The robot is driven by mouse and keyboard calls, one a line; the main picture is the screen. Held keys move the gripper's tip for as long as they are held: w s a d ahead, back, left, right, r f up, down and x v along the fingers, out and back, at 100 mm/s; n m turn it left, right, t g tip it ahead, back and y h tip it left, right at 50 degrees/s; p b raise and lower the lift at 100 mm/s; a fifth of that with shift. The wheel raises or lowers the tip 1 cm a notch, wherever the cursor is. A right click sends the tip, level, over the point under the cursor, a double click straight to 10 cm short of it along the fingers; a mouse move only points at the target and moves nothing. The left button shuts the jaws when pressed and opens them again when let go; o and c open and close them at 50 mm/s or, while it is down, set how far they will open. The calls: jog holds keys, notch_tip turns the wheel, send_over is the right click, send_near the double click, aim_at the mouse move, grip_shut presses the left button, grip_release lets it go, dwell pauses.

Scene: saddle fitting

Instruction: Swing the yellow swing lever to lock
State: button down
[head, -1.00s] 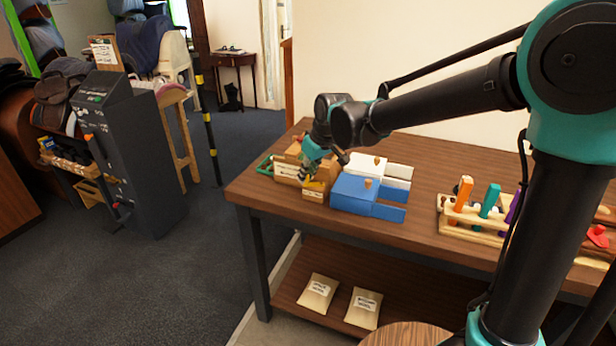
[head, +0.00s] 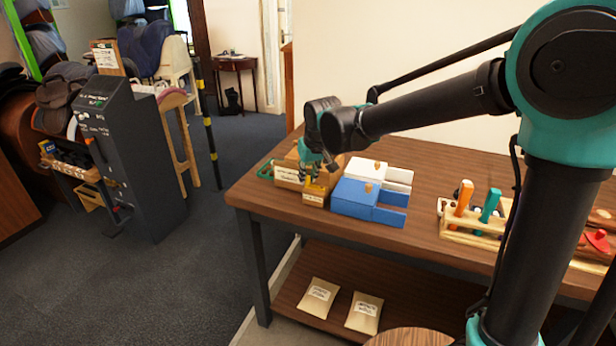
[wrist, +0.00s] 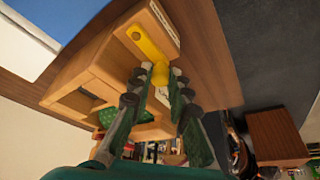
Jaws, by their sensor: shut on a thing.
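The yellow swing lever (wrist: 150,45) is on the face of a light wooden block (wrist: 112,68) in the wrist view. It slants from its upper-left end down to a yellow knob between my fingertips. My gripper (wrist: 158,84) is shut on this lower end of the lever. In the head view my gripper (head: 321,172) reaches down to the wooden box (head: 288,180) at the left end of the table. A small yellow part of the lever (head: 315,188) shows below it. Most of the lever is hidden there by my gripper.
A blue box (head: 355,196) and a white box (head: 366,169) stand just right of the wooden box. A green handle (head: 265,170) lies at its left. A rack with coloured handles (head: 470,217) stands farther right. The table (head: 425,232) is clear between.

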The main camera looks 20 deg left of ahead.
jog(key=c, duration=1.4)
grip_release()
jog(key=shift+c, duration=0.2)
jog(key=shift+r, duration=0.1)
jog(key=v, duration=0.7)
jog(key=shift+d+r, duration=0.15)
jog(key=shift+r, duration=0.2)
jog(key=shift+s, duration=0.15)
